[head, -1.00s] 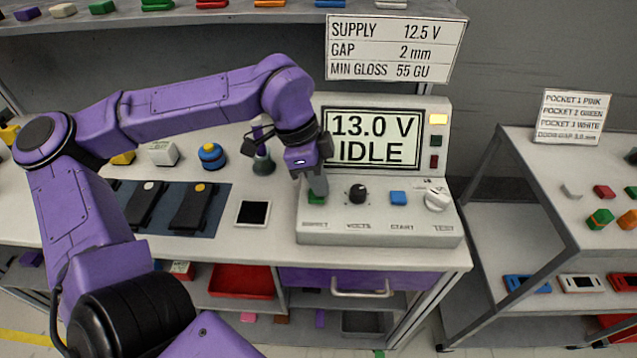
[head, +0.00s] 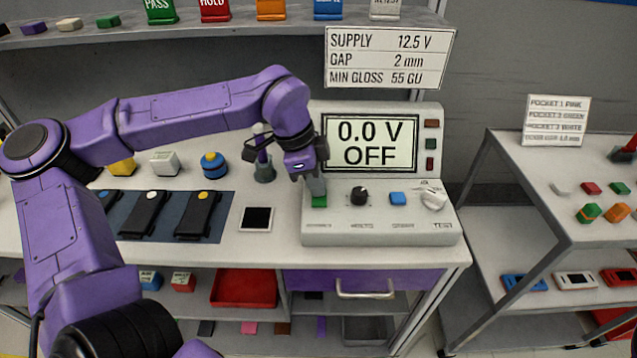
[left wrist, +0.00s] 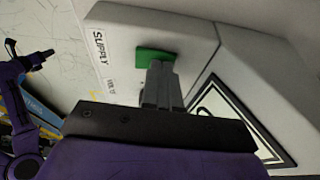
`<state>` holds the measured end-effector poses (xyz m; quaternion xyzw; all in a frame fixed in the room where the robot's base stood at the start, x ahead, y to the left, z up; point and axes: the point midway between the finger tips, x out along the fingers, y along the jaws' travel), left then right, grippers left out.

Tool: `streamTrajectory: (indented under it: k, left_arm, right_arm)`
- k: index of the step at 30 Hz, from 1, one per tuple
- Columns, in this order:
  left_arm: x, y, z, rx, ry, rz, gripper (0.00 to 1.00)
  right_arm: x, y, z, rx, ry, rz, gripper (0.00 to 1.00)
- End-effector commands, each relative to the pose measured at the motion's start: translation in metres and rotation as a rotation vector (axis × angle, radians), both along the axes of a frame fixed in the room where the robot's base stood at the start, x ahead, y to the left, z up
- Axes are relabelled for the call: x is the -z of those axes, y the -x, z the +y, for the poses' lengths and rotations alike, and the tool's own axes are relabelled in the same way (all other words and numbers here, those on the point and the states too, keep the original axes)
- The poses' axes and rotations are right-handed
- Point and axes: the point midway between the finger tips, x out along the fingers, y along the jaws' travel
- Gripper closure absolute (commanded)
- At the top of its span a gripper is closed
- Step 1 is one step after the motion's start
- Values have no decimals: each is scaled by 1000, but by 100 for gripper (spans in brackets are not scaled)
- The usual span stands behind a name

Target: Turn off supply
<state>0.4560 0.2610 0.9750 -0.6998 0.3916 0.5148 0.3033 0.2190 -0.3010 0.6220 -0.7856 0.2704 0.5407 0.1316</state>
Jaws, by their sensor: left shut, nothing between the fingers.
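The supply unit (head: 380,233) is a pale grey console on the bench. Its screen (head: 370,144) reads 0.0 V OFF, and the lamps beside the screen are dark. The green button (head: 319,202) sits at the left of its front panel, and it also shows in the left wrist view (left wrist: 152,57) near the SUPPLY label. My left gripper (head: 318,193) is shut and empty, pointing down with its fingertips at the green button; I cannot tell whether they touch. A black knob (head: 359,195), a blue button (head: 398,198) and a white dial (head: 433,200) are to the right.
A sign (head: 389,57) above the unit reads SUPPLY 12.5 V. A blue mat (head: 222,214) with dark parts and a black square plate (head: 256,218) lie to the left. A second table (head: 560,205) stands at the right, beyond a gap.

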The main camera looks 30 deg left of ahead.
Motion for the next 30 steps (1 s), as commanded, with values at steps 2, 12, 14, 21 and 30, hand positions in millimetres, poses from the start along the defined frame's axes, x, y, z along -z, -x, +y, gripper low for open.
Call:
streamTrajectory:
  k: [2,12,14,21,30]
  left_arm:
    - [0,0,0,0,0,0,100]
    - [-51,-1,-1,9,3,-5,100]
    - [-60,4,1,8,4,-6,100]
    - [-111,19,9,9,3,-5,100]
    - [-134,26,13,10,3,0,100]
  right_arm:
    - [0,0,0,0,0,0,57]
    - [-31,0,0,0,0,0,57]
    - [-22,0,0,0,0,-1,57]
    - [-14,0,0,0,0,0,57]
    - [-12,0,0,0,0,0,57]
